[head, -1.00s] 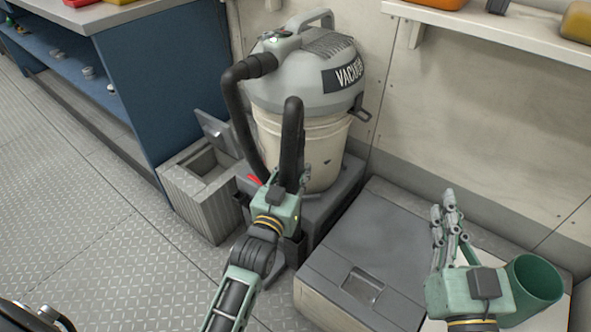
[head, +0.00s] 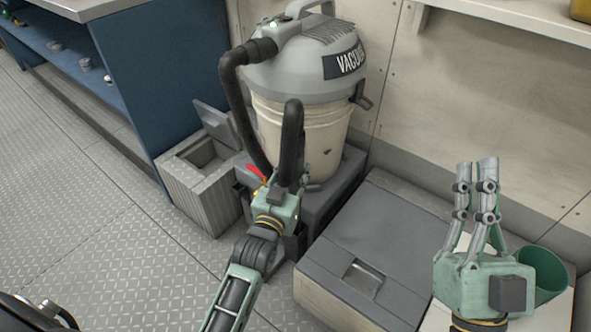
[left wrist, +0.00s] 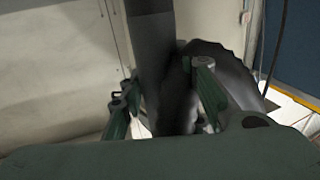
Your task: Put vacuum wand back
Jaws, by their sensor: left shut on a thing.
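The vacuum (head: 302,85) stands against the wall, with a grey lid and a cream drum. A thick black hose (head: 236,110) loops down from its top. The black wand (head: 292,130) stands nearly upright in front of the drum. My left gripper (head: 282,190) is shut on the wand low down, in front of the drum. In the left wrist view the dark tube (left wrist: 152,50) rises between the two fingers, with a ribbed dark hose (left wrist: 225,75) beside it. The wand's lower end is hidden behind my gripper. My right gripper (head: 476,165) looks shut and empty, fingers up.
The vacuum sits on a dark grey base (head: 335,190). A small red part (head: 256,171) shows beside my left gripper. A ribbed grey bin (head: 200,190) with a raised lid stands at left. A low grey-topped box (head: 375,235) and a green cup (head: 543,270) are at right.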

